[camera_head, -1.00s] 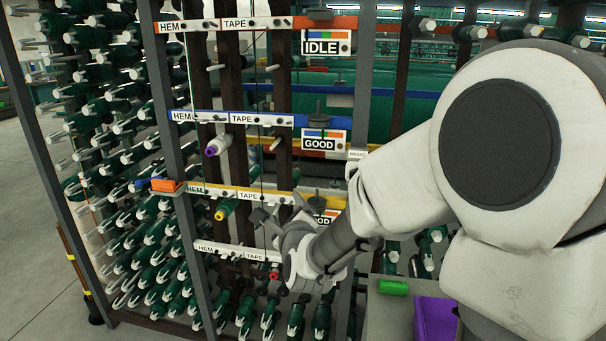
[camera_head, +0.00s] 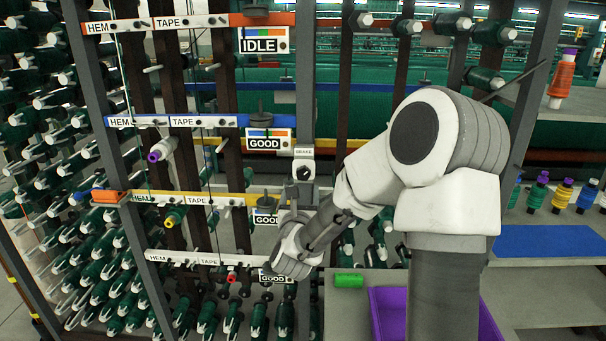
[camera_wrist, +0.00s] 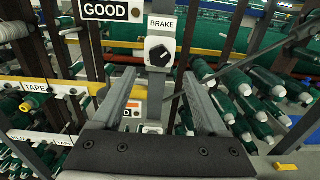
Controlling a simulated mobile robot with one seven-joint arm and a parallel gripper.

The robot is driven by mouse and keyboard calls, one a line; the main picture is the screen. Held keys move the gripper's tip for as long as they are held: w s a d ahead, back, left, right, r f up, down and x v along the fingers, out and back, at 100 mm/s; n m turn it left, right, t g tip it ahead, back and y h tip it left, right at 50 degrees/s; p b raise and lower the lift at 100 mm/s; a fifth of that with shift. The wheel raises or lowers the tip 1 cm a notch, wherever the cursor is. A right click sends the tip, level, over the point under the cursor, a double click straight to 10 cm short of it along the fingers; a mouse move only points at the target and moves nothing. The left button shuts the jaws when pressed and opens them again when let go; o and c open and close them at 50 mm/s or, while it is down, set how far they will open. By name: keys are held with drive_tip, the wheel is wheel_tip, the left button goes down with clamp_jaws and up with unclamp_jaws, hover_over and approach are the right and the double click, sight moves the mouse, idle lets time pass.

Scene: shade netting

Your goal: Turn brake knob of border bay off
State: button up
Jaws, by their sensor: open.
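A black brake knob (camera_wrist: 159,53) with a small pale mark sits on a grey-white box under a BRAKE label (camera_wrist: 162,24). Its setting is too small to read. In the head view the knob (camera_head: 304,173) is on the post right of the GOOD signs. My gripper (camera_wrist: 160,82) is open and empty, its two fingers pointing toward the box, one to each side below the knob. It appears apart from the knob. In the head view my gripper (camera_head: 298,212) is below the brake box. I see no label reading "border".
HEM and TAPE rails in orange (camera_head: 215,21), blue (camera_head: 225,119), yellow (camera_head: 225,199) and white cross the rack at left. Dark posts and pegs with green spools stand close around. A purple bin (camera_head: 380,318) and green cylinder (camera_head: 349,281) are on the bench at lower right.

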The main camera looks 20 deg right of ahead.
sight(303, 174)
drive_tip(key=p+x, duration=0.1)
drive_tip(key=x, duration=0.8)
drive_tip(key=shift+w+d, duration=0.15)
drive_tip(key=shift+w, duration=0.2)
drive_tip(key=shift+c, duration=0.2)
clamp_jaws()
